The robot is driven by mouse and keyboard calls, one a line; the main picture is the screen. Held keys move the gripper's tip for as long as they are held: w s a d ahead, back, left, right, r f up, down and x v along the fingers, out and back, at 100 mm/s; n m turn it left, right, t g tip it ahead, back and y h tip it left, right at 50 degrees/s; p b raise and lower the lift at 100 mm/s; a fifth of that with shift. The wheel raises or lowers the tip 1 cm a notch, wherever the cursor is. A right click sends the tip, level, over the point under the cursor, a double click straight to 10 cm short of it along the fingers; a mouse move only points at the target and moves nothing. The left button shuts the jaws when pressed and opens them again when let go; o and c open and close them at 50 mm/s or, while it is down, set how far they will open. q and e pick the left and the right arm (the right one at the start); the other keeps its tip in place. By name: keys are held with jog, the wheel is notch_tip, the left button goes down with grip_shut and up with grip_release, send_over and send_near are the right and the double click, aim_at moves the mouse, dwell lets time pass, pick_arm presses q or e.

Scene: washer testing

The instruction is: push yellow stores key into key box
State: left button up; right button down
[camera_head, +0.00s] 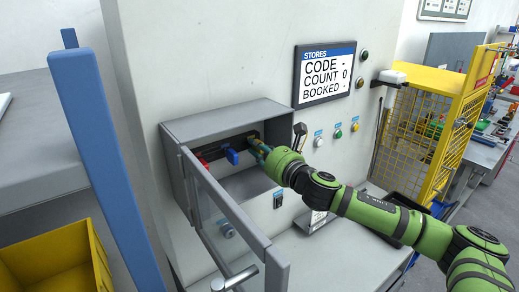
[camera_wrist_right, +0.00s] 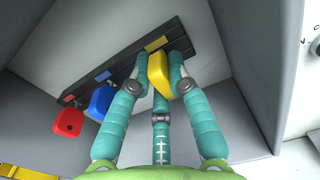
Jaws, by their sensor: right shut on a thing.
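The grey key box (camera_head: 283,128) is on the wall with its door open. Inside, a dark key strip (camera_wrist_right: 117,61) runs along the back, with red, blue and yellow marks. The yellow stores key (camera_wrist_right: 160,75) is between the teal fingers of my right gripper (camera_wrist_right: 159,76), which is shut on it. The key's far end is close to the strip at the yellow mark (camera_wrist_right: 156,44); I cannot tell whether it is in a slot. In the head view my right gripper (camera_head: 257,146) reaches into the box's right side and hides the key. My left gripper is not in view.
A blue key (camera_head: 232,156) and a red key (camera_head: 204,163) sit along the strip to the left. The open box door (camera_head: 222,208) stands toward the front left. A screen (camera_head: 325,74) headed STORES and several buttons are on the wall at right.

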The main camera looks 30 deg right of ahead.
jog(key=c, duration=1.1)
grip_release()
jog(key=shift+s, duration=0.1)
jog(key=s, duration=0.7)
jog(key=shift+d, duration=0.3)
jog(key=shift+s, duration=0.15)
